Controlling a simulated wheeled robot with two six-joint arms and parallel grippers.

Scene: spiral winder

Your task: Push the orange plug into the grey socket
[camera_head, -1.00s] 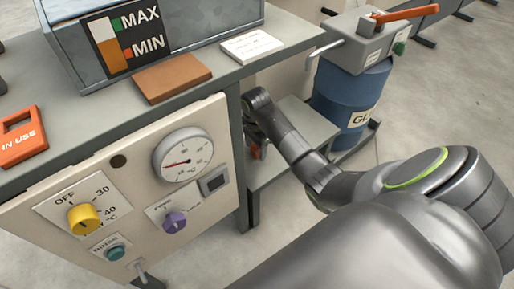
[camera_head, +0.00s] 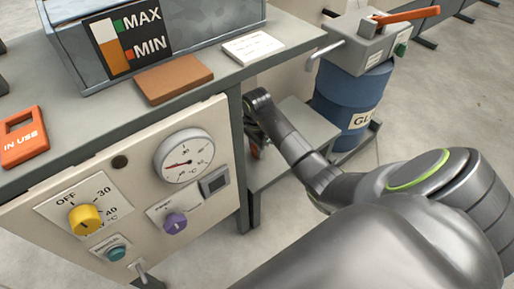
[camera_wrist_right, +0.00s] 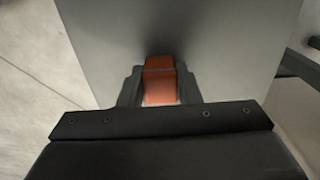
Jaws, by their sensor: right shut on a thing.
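The orange plug (camera_wrist_right: 160,80) is between the dark fingers of my right gripper (camera_wrist_right: 159,88) in the right wrist view. The gripper is shut on it, in front of a plain grey surface. In the head view my right gripper (camera_head: 257,140) points down beside the bench leg, above the low grey shelf, and only a sliver of orange shows there. A grey square fitting with a dark centre (camera_head: 214,181) sits on the cream panel's right side; I cannot tell for sure that it is the grey socket. My left gripper is not in view.
The cream panel (camera_head: 140,235) carries a gauge (camera_head: 184,156), a yellow knob (camera_head: 85,219) and a purple knob (camera_head: 175,222). The low grey shelf (camera_head: 300,125) lies right of the bench leg. A blue drum (camera_head: 350,105) stands behind it.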

